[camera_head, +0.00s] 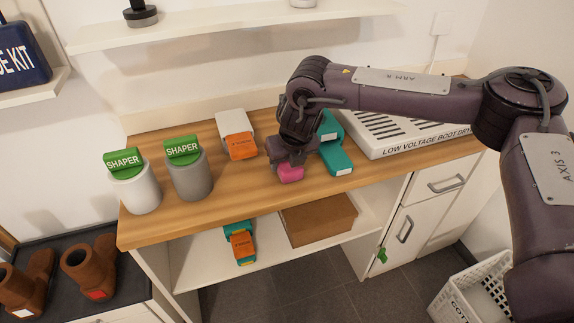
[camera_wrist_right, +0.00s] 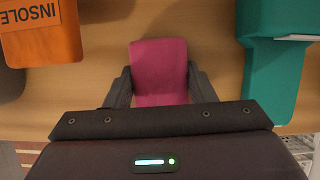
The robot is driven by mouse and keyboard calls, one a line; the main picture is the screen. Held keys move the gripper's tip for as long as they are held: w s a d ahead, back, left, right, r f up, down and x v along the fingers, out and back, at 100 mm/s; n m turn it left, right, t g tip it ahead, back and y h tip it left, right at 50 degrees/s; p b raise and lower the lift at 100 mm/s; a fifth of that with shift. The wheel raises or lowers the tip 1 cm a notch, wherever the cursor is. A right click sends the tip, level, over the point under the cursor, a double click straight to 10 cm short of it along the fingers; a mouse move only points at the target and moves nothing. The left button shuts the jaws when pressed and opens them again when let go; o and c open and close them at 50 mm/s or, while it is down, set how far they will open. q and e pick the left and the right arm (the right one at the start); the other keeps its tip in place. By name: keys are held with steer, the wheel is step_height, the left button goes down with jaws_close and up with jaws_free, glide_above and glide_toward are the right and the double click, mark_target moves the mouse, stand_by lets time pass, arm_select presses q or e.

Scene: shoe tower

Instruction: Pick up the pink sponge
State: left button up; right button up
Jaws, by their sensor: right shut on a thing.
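The pink sponge (camera_head: 290,173) is at the front part of the wooden counter, partly hidden under my right gripper (camera_head: 291,160) in the head view. In the right wrist view the sponge (camera_wrist_right: 158,72) lies between the two dark fingers, one at each long side. My right gripper (camera_wrist_right: 160,86) is shut on it. I cannot tell whether the sponge touches the counter. My left gripper is not in view.
An orange and white box (camera_head: 237,135) lies left of the gripper and teal boxes (camera_head: 336,158) lie close on its right. Two shaper containers (camera_head: 189,172) stand further left. A boot dryer (camera_head: 400,128) is at the back right. The counter's (camera_head: 240,196) front is clear.

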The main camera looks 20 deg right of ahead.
steer(key=shift+r, duration=0.1)
steer(key=shift+c, duration=0.3)
